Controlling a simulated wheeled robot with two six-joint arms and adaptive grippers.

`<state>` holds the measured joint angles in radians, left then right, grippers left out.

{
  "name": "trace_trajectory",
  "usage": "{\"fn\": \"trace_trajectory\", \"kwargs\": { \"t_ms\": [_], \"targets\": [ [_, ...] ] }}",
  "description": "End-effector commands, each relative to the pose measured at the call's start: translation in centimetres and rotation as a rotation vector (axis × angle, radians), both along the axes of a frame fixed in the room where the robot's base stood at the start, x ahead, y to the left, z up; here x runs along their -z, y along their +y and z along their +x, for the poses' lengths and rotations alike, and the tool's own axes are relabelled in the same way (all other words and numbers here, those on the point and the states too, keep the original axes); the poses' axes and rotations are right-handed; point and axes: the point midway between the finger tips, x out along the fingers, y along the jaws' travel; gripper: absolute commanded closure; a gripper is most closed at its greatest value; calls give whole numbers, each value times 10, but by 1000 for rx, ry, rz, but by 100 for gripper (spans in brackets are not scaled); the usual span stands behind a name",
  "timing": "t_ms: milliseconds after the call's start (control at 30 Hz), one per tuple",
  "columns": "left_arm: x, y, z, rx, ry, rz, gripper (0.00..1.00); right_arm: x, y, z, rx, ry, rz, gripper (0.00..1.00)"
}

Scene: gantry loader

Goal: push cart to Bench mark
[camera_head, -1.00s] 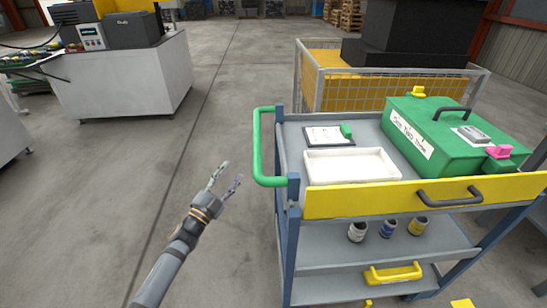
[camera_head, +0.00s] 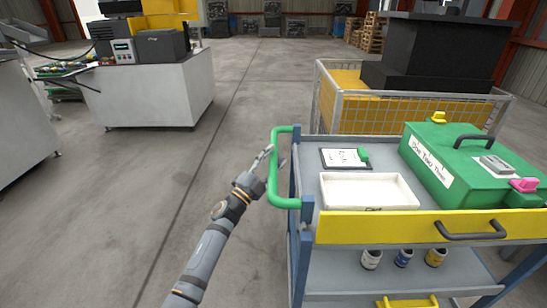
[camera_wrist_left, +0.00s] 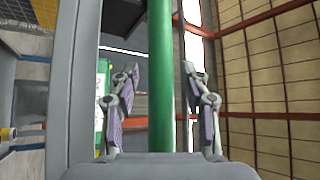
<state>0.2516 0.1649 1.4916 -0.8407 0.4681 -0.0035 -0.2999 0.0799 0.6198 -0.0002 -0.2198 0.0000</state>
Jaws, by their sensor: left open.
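The cart (camera_head: 308,258) has blue posts, grey shelves and a yellow front panel, and stands at the right in the head view. Its green push handle (camera_head: 274,181) sticks out on the left side. My left gripper (camera_head: 268,160) is at the handle. In the left wrist view the green handle (camera_wrist_left: 160,80) runs between the two open fingers (camera_wrist_left: 160,105), with a gap visible on each side. On the cart's top are a white tray (camera_head: 366,205), a clipboard (camera_head: 343,158) and a green case (camera_head: 455,190). My right gripper is out of view. No Bench mark can be made out.
A yellow mesh-sided bin (camera_head: 340,105) with a black load stands just behind the cart. A white workbench (camera_head: 160,95) with machines stands at the back left. The grey floor (camera_head: 200,170) between them is clear.

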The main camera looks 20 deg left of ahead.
Motion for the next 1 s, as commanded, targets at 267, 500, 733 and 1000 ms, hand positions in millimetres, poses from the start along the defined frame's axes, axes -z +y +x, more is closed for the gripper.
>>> {"fn": "trace_trajectory", "kwargs": {
  "t_ms": [267,500,733,1000],
  "targets": [
    [0,0,1,0,0,0,57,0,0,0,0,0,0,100],
    [0,0,1,0,0,-1,90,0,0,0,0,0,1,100],
    [0,0,1,0,0,-1,100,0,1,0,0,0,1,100],
    [0,0,1,0,0,-1,100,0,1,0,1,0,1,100]
  ]
}}
